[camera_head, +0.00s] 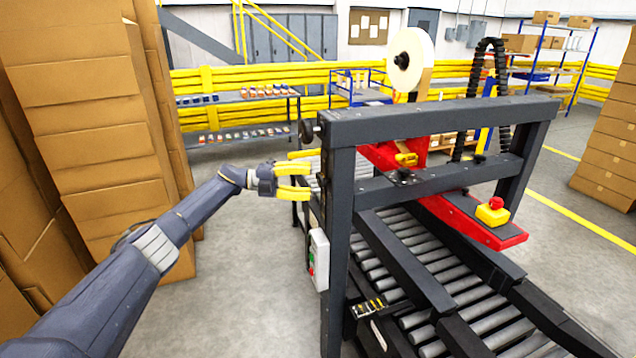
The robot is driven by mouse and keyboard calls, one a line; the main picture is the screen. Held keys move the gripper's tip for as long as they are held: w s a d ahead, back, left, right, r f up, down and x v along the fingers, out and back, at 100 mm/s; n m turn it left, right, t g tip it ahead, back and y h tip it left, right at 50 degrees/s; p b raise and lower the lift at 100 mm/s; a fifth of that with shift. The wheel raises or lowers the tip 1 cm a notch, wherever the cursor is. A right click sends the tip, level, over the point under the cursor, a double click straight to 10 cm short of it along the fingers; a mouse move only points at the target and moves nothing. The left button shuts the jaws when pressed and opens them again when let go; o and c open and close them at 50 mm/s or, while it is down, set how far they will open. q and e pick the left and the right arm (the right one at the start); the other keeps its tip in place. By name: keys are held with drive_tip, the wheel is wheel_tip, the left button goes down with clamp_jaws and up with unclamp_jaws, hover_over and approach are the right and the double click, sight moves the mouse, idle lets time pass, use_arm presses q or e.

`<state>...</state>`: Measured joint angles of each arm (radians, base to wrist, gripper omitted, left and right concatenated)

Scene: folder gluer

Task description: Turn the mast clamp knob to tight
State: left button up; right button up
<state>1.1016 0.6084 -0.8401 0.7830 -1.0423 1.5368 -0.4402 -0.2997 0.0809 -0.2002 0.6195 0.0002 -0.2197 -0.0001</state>
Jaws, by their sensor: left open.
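A dark round knob (306,131) sticks out on the left side of the machine's dark grey mast frame (340,215), near its top; I take it for the mast clamp knob. Its tightness cannot be told from here. My left gripper (309,181) has two yellow fingers spread apart, one above the other, pointing right at the frame's left post. It is open with nothing seen between the fingers, and sits below the knob, apart from it in the picture. My right gripper is not in view.
A control box (319,260) with buttons hangs on the left post. A red arm (470,219) carries a yellow-based emergency stop (493,211) above the roller conveyor (455,290). Stacked cartons (95,110) stand at the left. Grey floor (240,270) between them is clear.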

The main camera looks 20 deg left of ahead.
use_arm(q)
drive_tip(key=v, duration=0.8)
idle(0.4)
